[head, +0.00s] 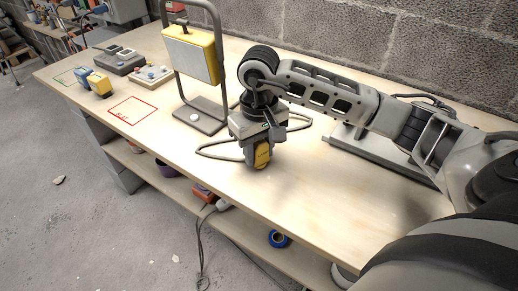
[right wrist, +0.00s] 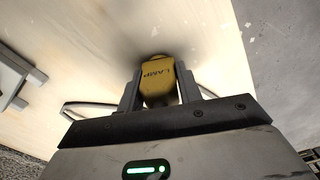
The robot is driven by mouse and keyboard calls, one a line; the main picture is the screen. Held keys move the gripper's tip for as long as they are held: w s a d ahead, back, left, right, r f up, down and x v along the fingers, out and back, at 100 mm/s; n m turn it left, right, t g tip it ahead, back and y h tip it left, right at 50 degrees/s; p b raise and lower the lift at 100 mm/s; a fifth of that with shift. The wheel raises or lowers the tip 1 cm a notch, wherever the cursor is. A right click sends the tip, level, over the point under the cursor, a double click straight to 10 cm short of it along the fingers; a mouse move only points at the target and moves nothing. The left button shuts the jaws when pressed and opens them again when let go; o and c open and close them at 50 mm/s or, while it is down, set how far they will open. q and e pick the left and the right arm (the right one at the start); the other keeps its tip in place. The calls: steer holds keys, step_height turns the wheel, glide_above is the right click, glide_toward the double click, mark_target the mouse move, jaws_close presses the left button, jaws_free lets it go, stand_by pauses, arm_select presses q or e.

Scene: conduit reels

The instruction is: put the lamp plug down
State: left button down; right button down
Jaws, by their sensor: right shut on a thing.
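The lamp plug is a yellow block with dark lettering that reads LAMP in the right wrist view (right wrist: 157,82). In the head view the lamp plug (head: 262,156) hangs below my right gripper (head: 258,148), low over the bench top near its front edge. My right gripper is shut on the plug, with a finger on each side of it in the right wrist view. I cannot tell whether the plug touches the bench. A grey cable loops out on both sides behind the gripper. My left gripper is not in view.
A work lamp (head: 190,56) on a grey stand is left of my gripper. Further left are a red marked rectangle (head: 131,111), a blue and a yellow plug (head: 98,83), and grey boxes (head: 118,60). A shelf below holds a blue tape roll (head: 279,239). The front right bench top is clear.

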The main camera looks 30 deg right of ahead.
steer(key=c, duration=0.9)
jaws_free()
steer(key=shift+f, duration=0.1)
steer(key=shift+c, duration=0.2)
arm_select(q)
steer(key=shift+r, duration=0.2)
arm_select(e)
steer(key=shift+r+p, duration=0.25)
steer(key=shift+p, duration=0.1)
step_height(320, 180, up, 12)
steer(key=shift+f+p, duration=0.15)
steer(key=shift+p, duration=0.35)
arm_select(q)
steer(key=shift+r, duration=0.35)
arm_select(e)
steer(key=shift+r, duration=0.5)
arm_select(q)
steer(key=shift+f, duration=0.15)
